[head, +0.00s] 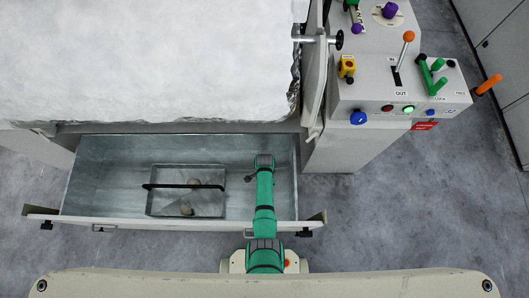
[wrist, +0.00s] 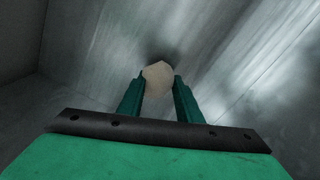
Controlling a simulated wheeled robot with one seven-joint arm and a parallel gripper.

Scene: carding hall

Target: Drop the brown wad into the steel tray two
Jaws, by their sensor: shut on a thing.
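In the wrist view my gripper (wrist: 159,82) is shut on a pale tan-brown wad (wrist: 157,72), held between the two green fingertips. The wad is over the bare metal of the drawer; I cannot tell whether it touches the floor. In the head view my green arm reaches into the right part of the open drawer, and the wad is hidden under the arm's end. A steel tray (head: 212,200) with a black bar handle sits in the drawer, left of my arm. I see no number on the tray.
The long metal drawer (head: 105,170) has bare floor left of the tray, and its walls stand around my arm. A white fibre mass (head: 150,60) covers the machine above. A control box (head: 395,80) with levers and buttons stands at the right.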

